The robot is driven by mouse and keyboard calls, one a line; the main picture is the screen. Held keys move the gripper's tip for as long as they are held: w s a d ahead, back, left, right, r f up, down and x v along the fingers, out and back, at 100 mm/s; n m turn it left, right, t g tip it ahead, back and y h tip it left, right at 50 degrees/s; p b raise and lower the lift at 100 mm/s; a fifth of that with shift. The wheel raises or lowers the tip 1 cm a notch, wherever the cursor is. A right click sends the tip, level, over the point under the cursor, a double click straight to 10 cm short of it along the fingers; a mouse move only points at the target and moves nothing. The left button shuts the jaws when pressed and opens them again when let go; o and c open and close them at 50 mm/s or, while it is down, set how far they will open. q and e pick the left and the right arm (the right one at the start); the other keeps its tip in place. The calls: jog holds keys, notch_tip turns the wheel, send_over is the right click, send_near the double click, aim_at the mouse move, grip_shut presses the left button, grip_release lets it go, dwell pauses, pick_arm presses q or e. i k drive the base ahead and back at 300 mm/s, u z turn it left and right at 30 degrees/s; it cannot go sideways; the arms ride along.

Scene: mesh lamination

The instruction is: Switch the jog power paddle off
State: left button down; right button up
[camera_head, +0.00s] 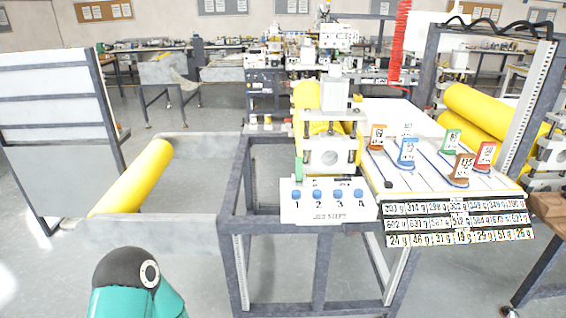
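A white control box (328,207) lettered "JOG STEPS" sits at the front of the machine frame in the head view. It carries a row of several blue buttons numbered from 1. A small green upright paddle (299,169) stands at the box's back left corner, and it looks like the jog power paddle. Its on/off marking is too small to read. A teal and black link of my own arm shows at the bottom left, well apart from the box. Neither of my grippers is in view.
A white sloped board (430,172) with coloured numbered tags stands right of the box, above rows of weight labels (456,222). Yellow rollers (133,178) lie left and right. A grey metal frame (318,262) stands below the box. Open floor lies at the front left.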

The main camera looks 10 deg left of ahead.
aim_at(298, 160)
jog(key=u, duration=0.25)
jog(key=i, duration=1.4)
jog(key=z, duration=0.35)
